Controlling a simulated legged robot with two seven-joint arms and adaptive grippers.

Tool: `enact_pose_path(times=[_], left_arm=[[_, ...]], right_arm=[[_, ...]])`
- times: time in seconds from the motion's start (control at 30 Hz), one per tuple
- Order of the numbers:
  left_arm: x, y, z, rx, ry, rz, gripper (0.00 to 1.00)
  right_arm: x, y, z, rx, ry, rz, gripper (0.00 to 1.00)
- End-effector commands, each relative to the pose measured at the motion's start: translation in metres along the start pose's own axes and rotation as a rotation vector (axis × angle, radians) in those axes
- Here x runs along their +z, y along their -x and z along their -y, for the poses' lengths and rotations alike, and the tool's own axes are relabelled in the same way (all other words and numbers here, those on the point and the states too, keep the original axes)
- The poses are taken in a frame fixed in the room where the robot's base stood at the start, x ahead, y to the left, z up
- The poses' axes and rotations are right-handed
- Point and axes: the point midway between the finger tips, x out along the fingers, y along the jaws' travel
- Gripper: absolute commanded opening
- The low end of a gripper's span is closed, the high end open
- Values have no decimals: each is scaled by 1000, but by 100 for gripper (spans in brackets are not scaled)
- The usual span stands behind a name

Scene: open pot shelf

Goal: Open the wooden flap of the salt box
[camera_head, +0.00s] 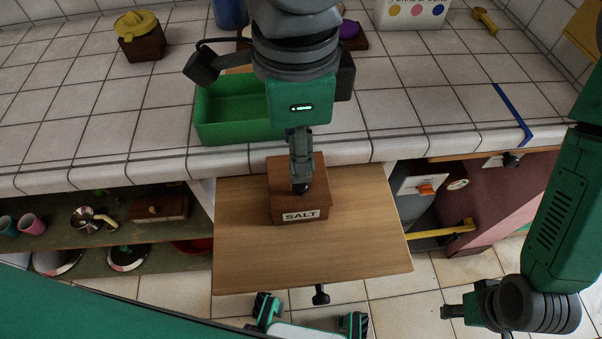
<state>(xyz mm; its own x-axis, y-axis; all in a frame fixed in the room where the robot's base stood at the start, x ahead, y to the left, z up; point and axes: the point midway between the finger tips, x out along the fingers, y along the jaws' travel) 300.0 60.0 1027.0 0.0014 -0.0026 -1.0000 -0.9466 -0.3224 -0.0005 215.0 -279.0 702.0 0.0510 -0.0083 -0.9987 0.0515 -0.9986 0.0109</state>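The salt box (284,206) is a small brown wooden box with a white "SALT" label on its front. It stands on a pulled-out wooden board (350,255). Its wooden flap (279,180) looks closed, lying over the top. My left gripper (300,187) points down over the flap, its dark tip at or just above the flap near the front; contact is unclear. The gripper looks narrow from here and hides the middle of the flap. My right gripper (446,312) is at the lower right, away from the box; its finger gap is not clear.
A green bin (215,130) stands on the tiled counter behind the box. A wooden box with a yellow top (143,40) is at the back left. Shelves with pans and cups (32,225) lie under the counter at left. An open compartment with a yellow bar (445,231) is at right.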

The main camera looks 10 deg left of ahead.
Motion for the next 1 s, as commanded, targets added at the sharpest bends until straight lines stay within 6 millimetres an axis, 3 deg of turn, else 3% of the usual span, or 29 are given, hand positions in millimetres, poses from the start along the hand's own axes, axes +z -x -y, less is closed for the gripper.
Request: enact_pose_path(times=[0.03,0.2,0.4,0.6,0.9,0.93,1.0], left_arm=[[1,-15,-1,3,0,6,40],[1,-53,-1,3,-1,5,40],[1,-87,-1,2,0,3,40],[2,-103,-1,3,0,1,40],[0,-104,-1,1,0,-1,40],[0,-104,-1,1,0,-1,36],[0,-104,-1,1,0,0,12]], right_arm=[[0,-5,0,0,0,0,40],[0,-14,0,0,0,-1,40],[1,-22,0,0,0,-1,40],[1,-25,0,0,0,0,40],[1,-25,0,0,0,-1,40],[1,-25,0,0,0,-1,40],[1,-25,0,0,0,-1,40]])
